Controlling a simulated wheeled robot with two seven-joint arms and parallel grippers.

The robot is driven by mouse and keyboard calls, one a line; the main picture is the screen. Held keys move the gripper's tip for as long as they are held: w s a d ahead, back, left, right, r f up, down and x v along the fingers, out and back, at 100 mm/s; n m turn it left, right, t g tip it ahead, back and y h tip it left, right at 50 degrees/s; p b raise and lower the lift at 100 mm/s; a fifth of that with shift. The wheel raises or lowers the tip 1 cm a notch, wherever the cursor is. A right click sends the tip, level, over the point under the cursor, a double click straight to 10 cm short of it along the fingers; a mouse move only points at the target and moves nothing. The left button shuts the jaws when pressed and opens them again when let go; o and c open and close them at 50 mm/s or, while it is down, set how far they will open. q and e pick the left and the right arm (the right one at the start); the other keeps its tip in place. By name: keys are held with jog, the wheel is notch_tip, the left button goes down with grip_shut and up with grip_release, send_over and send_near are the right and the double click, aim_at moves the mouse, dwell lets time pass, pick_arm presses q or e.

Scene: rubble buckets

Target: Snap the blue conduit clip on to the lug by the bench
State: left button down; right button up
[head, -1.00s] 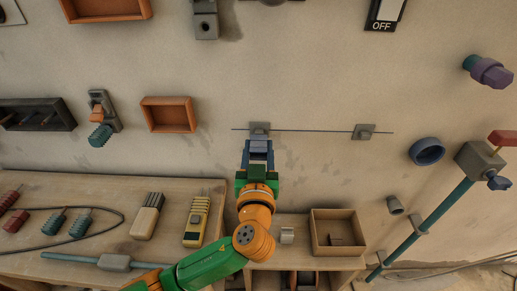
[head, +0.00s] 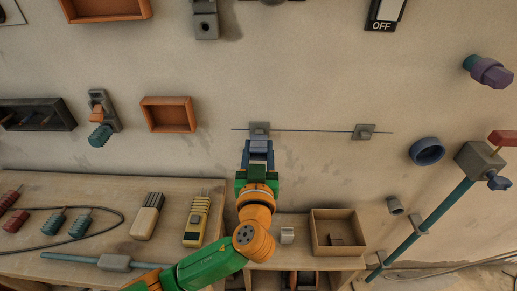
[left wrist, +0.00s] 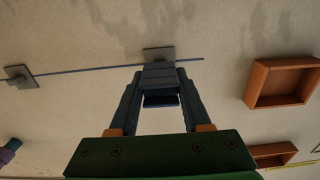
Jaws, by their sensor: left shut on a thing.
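My left gripper (head: 258,150) is shut on the blue conduit clip (head: 259,139), up against the wall above the right end of the bench (head: 120,191). In the left wrist view the clip (left wrist: 159,76) sits between the fingertips, right at the grey lug plate (left wrist: 157,54) and the thin conduit. The lug (head: 259,126) shows just above the clip in the head view, partly covered. I cannot tell whether the clip is seated on it. A second lug (head: 365,131) stands farther right on the same conduit (head: 315,131). My right gripper is not in view.
Orange trays (head: 168,115) hang on the wall to the left. A wooden box (head: 338,250) stands on the lower shelf at right. A teal pipe (head: 430,220) slants at far right. The wall between the lugs is clear.

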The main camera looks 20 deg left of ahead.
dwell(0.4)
pick_arm(q)
jog(key=shift+f, duration=0.1)
jog(key=shift+b+x, duration=0.7)
jog(key=shift+x, duration=0.7)
jog(key=shift+w, duration=0.1)
dwell(0.5)
dwell(0.3)
